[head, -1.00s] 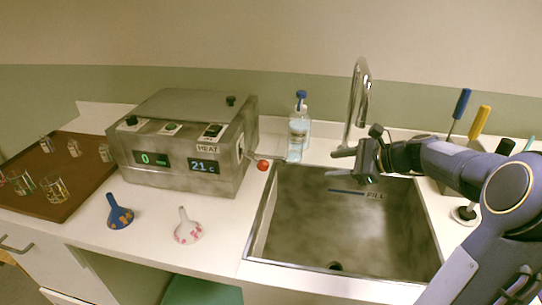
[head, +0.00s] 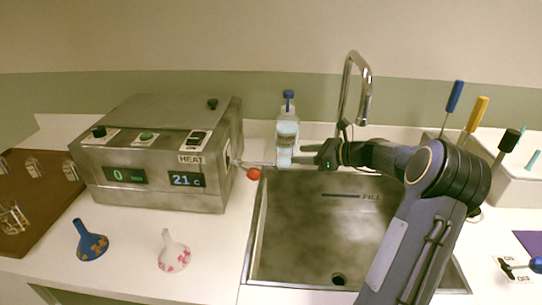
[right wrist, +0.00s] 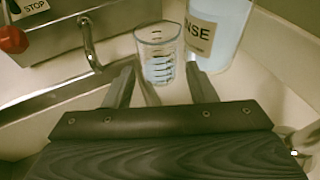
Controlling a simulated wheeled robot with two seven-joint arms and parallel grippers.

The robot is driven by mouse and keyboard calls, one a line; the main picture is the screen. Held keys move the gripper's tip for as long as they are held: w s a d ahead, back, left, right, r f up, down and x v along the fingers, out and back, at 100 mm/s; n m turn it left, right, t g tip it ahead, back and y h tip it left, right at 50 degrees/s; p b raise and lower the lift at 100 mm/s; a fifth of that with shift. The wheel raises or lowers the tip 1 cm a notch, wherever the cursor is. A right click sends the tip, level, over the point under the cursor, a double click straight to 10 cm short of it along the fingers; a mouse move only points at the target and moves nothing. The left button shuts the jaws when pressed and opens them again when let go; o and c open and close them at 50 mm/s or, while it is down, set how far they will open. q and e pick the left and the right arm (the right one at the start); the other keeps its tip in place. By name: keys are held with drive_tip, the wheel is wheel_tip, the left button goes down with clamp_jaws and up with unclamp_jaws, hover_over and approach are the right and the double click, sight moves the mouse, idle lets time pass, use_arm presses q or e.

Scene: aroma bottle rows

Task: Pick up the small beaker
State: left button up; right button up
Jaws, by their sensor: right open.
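I cannot tell whether the fingers touch the beaker. My left gripper is not in view.
The metal heater box (head: 160,160) stands left, its red-knobbed lever (head: 254,174) near the bottle. The sink (head: 252,240) and tall faucet (head: 366,85) lie close to my right arm. Blue (head: 90,243) and white (head: 173,253) funnels stand in front; a brown tray (head: 50,205) holds glassware.

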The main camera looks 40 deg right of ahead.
sight(284, 156)
drive_tip(key=shift+x, duration=0.8)
drive_tip(key=x, duration=0.5)
drive_tip(key=shift+a+f, duration=0.2)
drive_tip(key=shift+f, duration=0.25)
drive_tip(key=c, duration=0.7)
drive_tip(key=shift+r, duration=0.15)
drive_tip(key=shift+c, duration=0.2)
